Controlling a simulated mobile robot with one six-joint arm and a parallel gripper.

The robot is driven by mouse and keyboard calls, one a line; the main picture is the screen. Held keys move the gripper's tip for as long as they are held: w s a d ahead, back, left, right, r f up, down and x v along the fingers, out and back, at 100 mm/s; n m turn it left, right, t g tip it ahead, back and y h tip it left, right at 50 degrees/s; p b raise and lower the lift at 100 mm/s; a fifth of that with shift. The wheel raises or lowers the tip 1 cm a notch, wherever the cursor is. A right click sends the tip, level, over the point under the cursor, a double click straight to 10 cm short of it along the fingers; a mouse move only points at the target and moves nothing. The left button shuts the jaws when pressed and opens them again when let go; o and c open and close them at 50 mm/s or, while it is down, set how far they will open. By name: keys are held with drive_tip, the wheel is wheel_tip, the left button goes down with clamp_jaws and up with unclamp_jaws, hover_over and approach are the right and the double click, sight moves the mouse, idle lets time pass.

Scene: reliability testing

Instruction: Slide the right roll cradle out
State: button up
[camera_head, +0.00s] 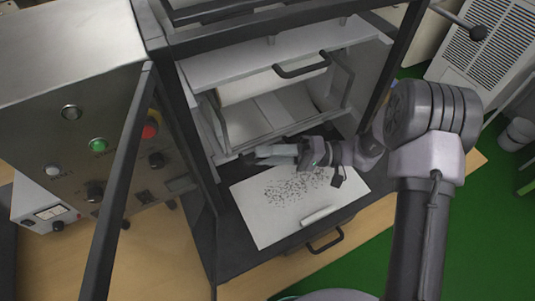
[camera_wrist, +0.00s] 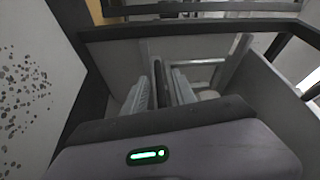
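Inside the open front of the machine, a grey bar-like frame stands at the right (camera_head: 343,82), apparently the right roll cradle. A similar frame stands at the left (camera_head: 216,125). A white roll (camera_head: 262,84) lies between them, partly hidden by the upper panel. My gripper (camera_head: 256,155) reaches in from the right, low in front of the opening, pointing left, near the left frame's lower end. In the wrist view its fingers (camera_wrist: 160,90) are apart, with a dark narrow bar visible between them. I cannot tell whether they touch it.
A white speckled sheet (camera_head: 262,215) with a small white cylinder (camera_head: 318,215) lies on the dark shelf below my gripper. A black handle (camera_head: 302,65) is on the upper panel. Dark frame posts (camera_head: 120,180) and a control panel with a red button (camera_head: 150,128) stand left.

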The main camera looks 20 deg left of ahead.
drive_tip(key=shift+c, duration=0.4)
clamp_jaws()
idle(0.9)
